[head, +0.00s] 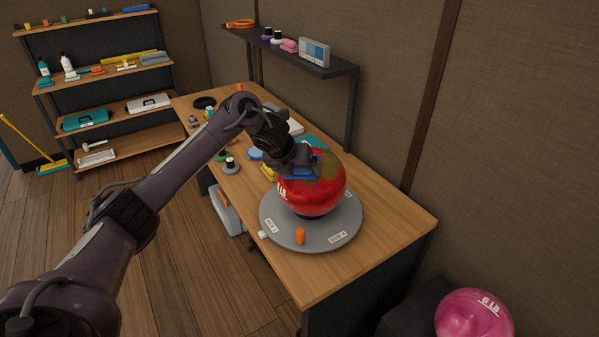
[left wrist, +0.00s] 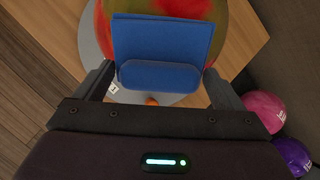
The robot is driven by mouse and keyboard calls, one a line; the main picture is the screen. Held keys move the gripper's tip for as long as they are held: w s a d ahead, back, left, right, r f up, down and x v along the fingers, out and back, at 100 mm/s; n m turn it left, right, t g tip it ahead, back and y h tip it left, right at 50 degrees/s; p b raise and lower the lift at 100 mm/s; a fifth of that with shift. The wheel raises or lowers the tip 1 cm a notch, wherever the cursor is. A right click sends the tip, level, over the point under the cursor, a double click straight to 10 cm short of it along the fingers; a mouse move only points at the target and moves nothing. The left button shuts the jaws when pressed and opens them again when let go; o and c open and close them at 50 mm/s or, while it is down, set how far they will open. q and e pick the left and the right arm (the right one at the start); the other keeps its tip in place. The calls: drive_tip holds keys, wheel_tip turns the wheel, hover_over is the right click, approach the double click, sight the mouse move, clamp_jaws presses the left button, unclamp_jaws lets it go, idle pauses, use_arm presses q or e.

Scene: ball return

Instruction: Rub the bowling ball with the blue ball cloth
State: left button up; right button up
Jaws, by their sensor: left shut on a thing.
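The red bowling ball (head: 318,188) sits on a round grey turntable (head: 270,216) on the wooden workbench. A dull olive-brown patch shows on its upper right. My left gripper (head: 298,170) is at the upper left side of the ball, shut on the blue ball cloth (head: 303,174). In the left wrist view the cloth (left wrist: 162,45) lies between the fingers, over or against the ball (left wrist: 103,28). I cannot tell how firmly it touches. My right gripper is not in view.
Several small bottles and tools stand on the bench (head: 393,222) behind my left arm. An orange piece (head: 300,235) is at the turntable's front edge. A wall shelf (head: 335,64) hangs above the bench. A pink ball (head: 475,315) is at the lower right.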

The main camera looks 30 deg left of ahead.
use_arm(q)
drive_tip(key=shift+w+a+r, duration=0.15)
drive_tip(key=shift+w+a, duration=0.05)
drive_tip(key=shift+a, duration=0.4)
drive_tip(key=shift+s+d+f, duration=0.2)
drive_tip(key=shift+s+d, duration=0.05)
drive_tip(key=shift+d, duration=0.35)
drive_tip(key=shift+s+d+f, duration=0.15)
drive_tip(key=shift+s+d, duration=0.05)
drive_tip(key=shift+d, duration=0.35)
drive_tip(key=shift+w+a, duration=0.2)
drive_tip(key=shift+a, duration=0.35)
drive_tip(key=shift+w+a+r, duration=0.2)
drive_tip(key=shift+w+a, duration=0.05)
drive_tip(key=shift+a, duration=0.35)
drive_tip(key=shift+s+d+f+p, duration=0.15)
drive_tip(key=shift+s+d, duration=0.1)
drive_tip(key=shift+d, duration=0.35)
drive_tip(key=shift+s+d+f+p, duration=0.15)
drive_tip(key=shift+s+d, duration=0.1)
drive_tip(key=shift+d, duration=0.3)
drive_tip(key=shift+w+a+r, duration=0.15)
drive_tip(key=shift+w+a, duration=0.1)
drive_tip(key=shift+a, duration=0.35)
drive_tip(key=shift+w+a+r, duration=0.15)
drive_tip(key=shift+w+a, duration=0.1)
drive_tip(key=shift+a, duration=0.3)
drive_tip(key=shift+r, duration=0.1)
